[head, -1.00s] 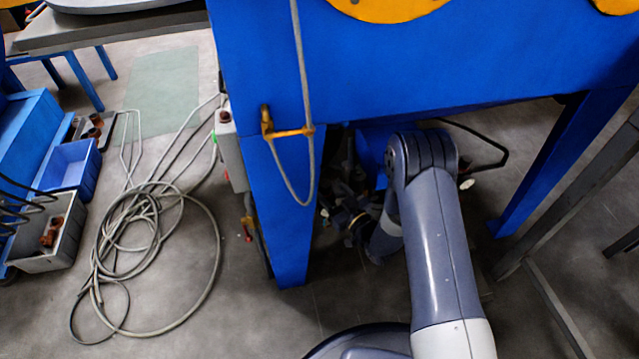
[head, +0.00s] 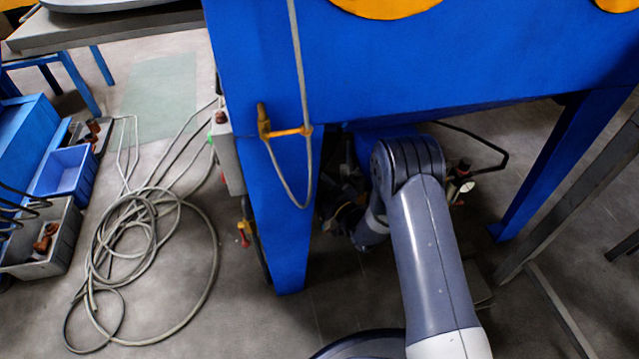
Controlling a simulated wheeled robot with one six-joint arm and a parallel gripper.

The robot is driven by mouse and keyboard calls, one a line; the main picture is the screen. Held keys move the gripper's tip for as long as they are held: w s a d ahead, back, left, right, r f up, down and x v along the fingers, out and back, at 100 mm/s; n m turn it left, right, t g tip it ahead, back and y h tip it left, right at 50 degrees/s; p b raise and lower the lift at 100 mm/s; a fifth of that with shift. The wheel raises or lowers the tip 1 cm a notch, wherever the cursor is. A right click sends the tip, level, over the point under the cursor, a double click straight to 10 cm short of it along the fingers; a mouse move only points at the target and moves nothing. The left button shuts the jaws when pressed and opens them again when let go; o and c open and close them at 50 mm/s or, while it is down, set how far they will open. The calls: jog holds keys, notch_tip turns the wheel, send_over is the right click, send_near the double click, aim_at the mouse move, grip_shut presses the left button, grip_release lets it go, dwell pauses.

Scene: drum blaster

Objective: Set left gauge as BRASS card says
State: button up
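I cannot make out a BRASS card or a readable gauge. A small fitting with a pale, possibly round face (head: 462,188) shows just right of my arm's elbow, under the blue cabinet; it is too small to tell if it is a gauge. My arm reaches under the cabinet, its wrist bent down and left into shadow. The gripper end is lost among dark shapes there, so I cannot tell its fingers or whether it holds anything.
The blue cabinet (head: 420,60) stands ahead on blue legs, with a grey hose (head: 303,90) hanging in front. A grey control box (head: 227,150) is on its left leg. Coiled hose (head: 150,250) and bins (head: 68,168) lie left. A dark frame stands right.

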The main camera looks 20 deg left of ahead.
jog(key=c, duration=0.4)
jog(key=shift+n+g+y, duration=0.6)
jog(key=shift+n+g, duration=0.1)
jog(key=shift+g, duration=0.2)
jog(key=shift+c, duration=0.2)
jog(key=shift+s+a, duration=0.1)
jog(key=shift+s, duration=0.05)
jog(key=o, duration=1)
jog(key=shift+c, duration=0.2)
jog(key=p+v, duration=0.3)
jog(key=v, duration=0.7)
jog(key=shift+d+p, duration=0.3)
jog(key=shift+d, duration=0.1)
